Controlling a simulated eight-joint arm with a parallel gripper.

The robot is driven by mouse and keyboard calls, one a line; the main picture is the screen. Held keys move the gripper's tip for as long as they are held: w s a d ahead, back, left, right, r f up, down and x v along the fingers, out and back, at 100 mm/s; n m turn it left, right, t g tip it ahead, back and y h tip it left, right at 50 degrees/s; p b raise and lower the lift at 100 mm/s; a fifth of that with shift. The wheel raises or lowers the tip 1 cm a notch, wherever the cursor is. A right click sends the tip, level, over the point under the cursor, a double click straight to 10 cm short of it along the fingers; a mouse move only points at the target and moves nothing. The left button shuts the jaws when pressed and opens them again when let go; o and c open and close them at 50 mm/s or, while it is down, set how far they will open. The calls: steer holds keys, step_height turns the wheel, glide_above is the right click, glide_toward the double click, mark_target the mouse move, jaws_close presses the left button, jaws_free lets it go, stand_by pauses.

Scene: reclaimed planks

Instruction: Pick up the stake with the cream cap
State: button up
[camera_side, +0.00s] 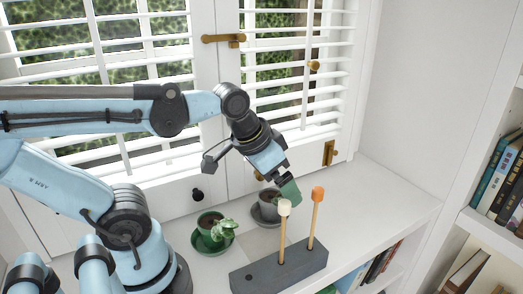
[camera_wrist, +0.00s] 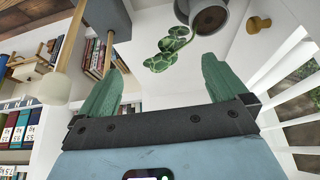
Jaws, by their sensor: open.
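The stake with the cream cap (camera_side: 284,207) stands upright in a dark grey block (camera_side: 262,277). A second stake with an orange cap (camera_side: 318,194) stands to its right in the same block. My gripper (camera_side: 290,194) has green fingers and is just above and behind the cream cap in the side view; contact cannot be told there. In the wrist view my open gripper (camera_wrist: 163,68) has nothing between its fingers. The cream cap (camera_wrist: 52,88) is large there, left of and outside the left finger.
A green pot with a leafy plant (camera_side: 213,232) stands on the white shelf left of the block. A grey pot (camera_side: 268,206) stands behind the stakes. Shuttered windows are behind, and books (camera_side: 508,180) are at the right. The shelf right of the block is clear.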

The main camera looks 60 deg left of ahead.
steer(key=shift+w+a+f+t, duration=0.1)
steer(key=shift+w+f+t, duration=0.4)
steer(key=shift+f+t, duration=0.25)
steer(key=shift+c, duration=0.2)
steer(key=shift+w, duration=0.1)
steer(key=shift+c, duration=1.2)
steer(key=shift+t, duration=0.25)
steer(key=c, duration=0.6)
step_height(320, 180, up, 19)
steer(key=g, duration=0.7)
glide_above(285, 202)
steer(key=f, duration=1.1)
steer(key=shift+s+f, duration=0.2)
steer(key=shift+f, duration=0.2)
steer(key=shift+w+f, duration=0.2)
steer(key=shift+f, duration=2.5)
